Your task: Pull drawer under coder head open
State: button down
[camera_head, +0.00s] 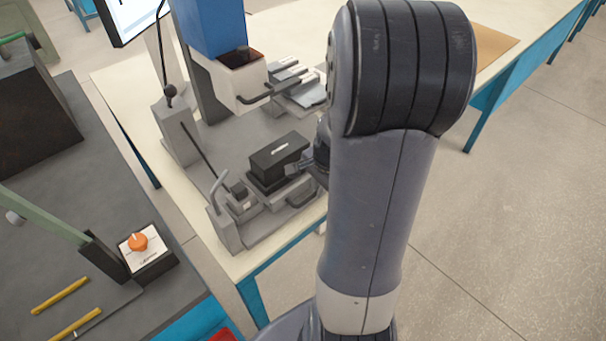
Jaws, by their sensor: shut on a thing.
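The coder head (236,82) is a pale box on a blue column, with a dark handle bar at its front. In front of and below it, a grey drawer-like holder (277,198) carries a black block (276,155) with a small white label on top. A dark handle (303,197) shows on the holder's right front. My gripper (297,169) has its fingers at the lower right side of the black block and looks shut on it. The handle shows apart from the fingers. My arm hides part of the gripper and the area to its right.
A grey lever clamp (227,215) stands left of the holder. Metal pieces (290,82) lie right of the coder head. An orange knob box (143,250) sits on the dark bench at left. The floor at right is open.

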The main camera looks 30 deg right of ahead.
jog(key=shift+s+d, duration=0.1)
jog(key=shift+s, duration=0.2)
jog(key=c, duration=1.5)
grip_release()
jog(key=shift+r, duration=0.1)
jog(key=r, duration=0.3)
jog(key=s+r, duration=0.1)
jog(key=r, duration=0.3)
jog(key=s+r+p, duration=0.1)
jog(key=r, duration=0.2)
jog(key=shift+d+r, duration=0.2)
jog(key=shift+r, duration=0.05)
jog(key=shift+f, duration=0.1)
